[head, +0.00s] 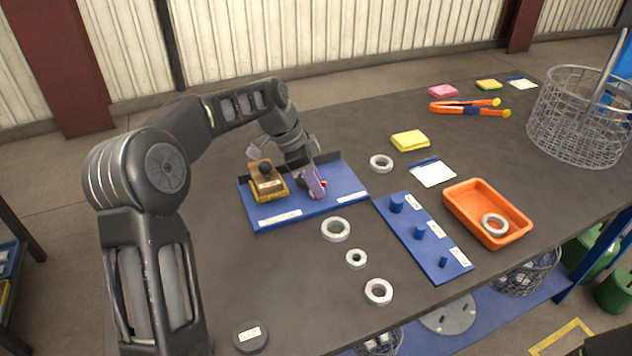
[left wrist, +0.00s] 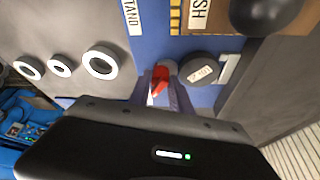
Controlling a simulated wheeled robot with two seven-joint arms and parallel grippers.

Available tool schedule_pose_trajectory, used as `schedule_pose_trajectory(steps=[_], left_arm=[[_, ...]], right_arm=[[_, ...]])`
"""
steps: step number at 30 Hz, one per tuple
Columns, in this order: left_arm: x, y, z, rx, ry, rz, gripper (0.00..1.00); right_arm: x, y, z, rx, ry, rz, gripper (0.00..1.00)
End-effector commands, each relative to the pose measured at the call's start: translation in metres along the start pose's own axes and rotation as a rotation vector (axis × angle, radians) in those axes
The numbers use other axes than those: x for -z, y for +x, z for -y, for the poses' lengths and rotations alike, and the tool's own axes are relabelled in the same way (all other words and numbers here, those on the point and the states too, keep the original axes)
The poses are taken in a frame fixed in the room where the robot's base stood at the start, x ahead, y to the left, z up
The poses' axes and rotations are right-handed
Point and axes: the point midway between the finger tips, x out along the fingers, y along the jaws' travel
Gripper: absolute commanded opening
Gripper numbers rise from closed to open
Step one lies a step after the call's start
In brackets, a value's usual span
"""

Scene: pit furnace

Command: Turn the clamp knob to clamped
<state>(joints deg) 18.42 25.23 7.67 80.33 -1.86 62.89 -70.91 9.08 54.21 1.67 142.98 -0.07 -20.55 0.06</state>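The red clamp knob (left wrist: 159,80) sits on the blue board (head: 348,182), close to a grey round part (left wrist: 198,73) with a white label. In the head view only a bit of the knob's red (head: 324,183) shows beside the fingers. My left gripper (head: 313,182) points down at the board. In the left wrist view its two fingers (left wrist: 163,92) lie on either side of the knob, with little or no gap, so it looks shut on it. The knob's marks are too small to read. My right gripper is not in view.
A wooden brush (head: 266,178) with a black ball grip stands left of the gripper. Several pale rings lie in front, one of them a ring (head: 336,229). A blue peg board (head: 422,238) and an orange tray (head: 467,203) are to the right. A wire basket (head: 570,125) stands far right.

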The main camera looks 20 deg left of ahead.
Motion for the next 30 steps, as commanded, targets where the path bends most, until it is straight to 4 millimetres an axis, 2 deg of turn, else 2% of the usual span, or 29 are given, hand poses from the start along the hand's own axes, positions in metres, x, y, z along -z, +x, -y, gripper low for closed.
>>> schedule_pose_trajectory(steps=[1, 7, 22, 30], left_arm=[[0.000, 0.000, 0.000, 0.000, -0.001, 0.000, 0.29], [0.000, 0.000, 0.000, 0.001, -0.001, 0.000, 0.45], [0.000, -0.001, 0.001, 0.015, -0.025, -0.001, 0.45], [-0.001, 0.000, 0.000, 0.094, -0.207, -0.002, 0.45]], right_arm=[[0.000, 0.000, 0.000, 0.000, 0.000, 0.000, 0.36], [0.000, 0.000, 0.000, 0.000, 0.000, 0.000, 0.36], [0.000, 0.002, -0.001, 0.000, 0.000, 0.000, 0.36], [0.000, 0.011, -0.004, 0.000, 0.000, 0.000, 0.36]])
